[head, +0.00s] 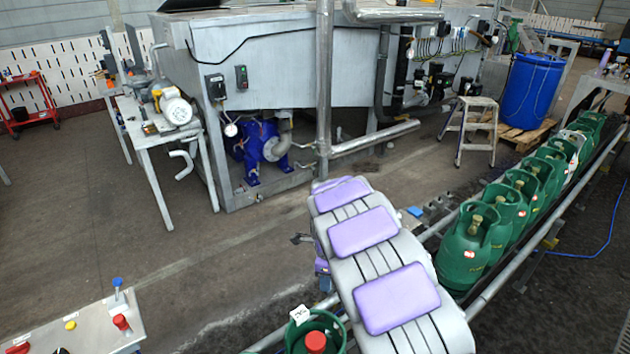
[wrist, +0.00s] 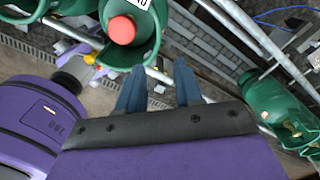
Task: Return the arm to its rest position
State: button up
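My arm, grey with purple pads, reaches from the bottom edge into the middle of the head view and hides part of the conveyor (head: 490,293). In the wrist view my gripper (wrist: 160,88) shows two blue-grey fingers set apart with nothing held between them. A green gas cylinder with a red cap and a white tag (head: 333,325) stands at the bottom of the head view, left of my arm. It also shows in the wrist view (wrist: 151,38), beyond the fingers and apart from them. In the head view, the gripper's fingers are too small to tell clearly.
Several green cylinders (head: 468,250) stand in a row on the conveyor, right of my arm. A control panel (head: 85,330) with coloured buttons is at the lower left. A large grey machine (head: 285,75), a step stool (head: 476,125) and a blue barrel (head: 530,90) stand behind.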

jog(key=s+d+r+n, duration=0.45)
jog(key=s+r, duration=0.25)
jog(key=s, duration=0.2)
jog(key=s+d+r+n, duration=0.3)
jog(key=s+r+n, duration=0.2)
jog(key=s+r, duration=0.3)
jog(key=s+r+n+g, duration=0.1)
jog(key=s+n, duration=1)
jog(key=s, duration=1.3)
jog(key=shift+d+r+g, duration=0.4)
jog(key=shift+w, duration=0.1)
